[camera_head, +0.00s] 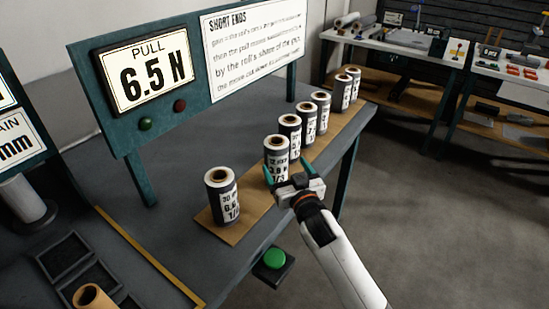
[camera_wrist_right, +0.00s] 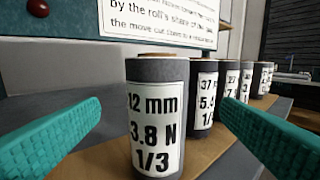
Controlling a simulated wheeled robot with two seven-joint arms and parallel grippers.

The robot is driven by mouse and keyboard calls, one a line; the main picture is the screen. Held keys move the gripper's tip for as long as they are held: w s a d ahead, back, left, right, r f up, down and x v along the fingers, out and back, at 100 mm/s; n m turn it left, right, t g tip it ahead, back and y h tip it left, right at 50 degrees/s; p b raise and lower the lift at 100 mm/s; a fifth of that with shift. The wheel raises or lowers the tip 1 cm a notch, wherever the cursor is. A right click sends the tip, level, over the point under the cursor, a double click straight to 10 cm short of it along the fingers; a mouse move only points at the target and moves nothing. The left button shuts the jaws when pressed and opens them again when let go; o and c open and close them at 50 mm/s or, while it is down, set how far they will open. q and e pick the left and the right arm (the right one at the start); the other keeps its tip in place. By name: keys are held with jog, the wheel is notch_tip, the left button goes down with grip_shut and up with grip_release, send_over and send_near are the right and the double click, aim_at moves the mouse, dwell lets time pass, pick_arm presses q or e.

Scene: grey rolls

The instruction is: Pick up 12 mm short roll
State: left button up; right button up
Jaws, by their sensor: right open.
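The 12 mm roll (camera_head: 277,147) is a dark grey upright cylinder with a pale brown core, standing on a brown strip. In the right wrist view the same roll (camera_wrist_right: 158,120) shows a white label reading 12 mm, 3.8 N, 1/3. My right gripper (camera_head: 287,171) is open at the near side of this roll. In the right wrist view its teal fingers stand to the left and right of the roll, with visible gaps. The roll's lower part is partly hidden by the gripper in the head view. My left gripper is not in view.
Another roll (camera_head: 221,195) stands alone to the left. Several similar rolls (camera_head: 320,112) stand in a row behind the 12 mm roll. A sign (camera_head: 147,72) reads PULL 6.5 N. A green button (camera_head: 274,258) sits at the bench's front edge, and a black tray (camera_head: 72,258) lies lower left.

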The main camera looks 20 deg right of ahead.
aim_at(280, 159)
jog(key=w, duration=0.3)
jog(key=shift+w+a+f, duration=0.1)
jog(key=shift+w, duration=0.5)
jog(key=w, duration=0.4)
jog(key=shift+w+a, duration=0.1)
jog(key=shift+a, duration=0.1)
jog(key=shift+w, duration=0.3)
jog(key=shift+c, duration=0.2)
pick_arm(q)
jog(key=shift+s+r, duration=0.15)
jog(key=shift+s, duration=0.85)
pick_arm(e)
jog(key=c, duration=1.2)
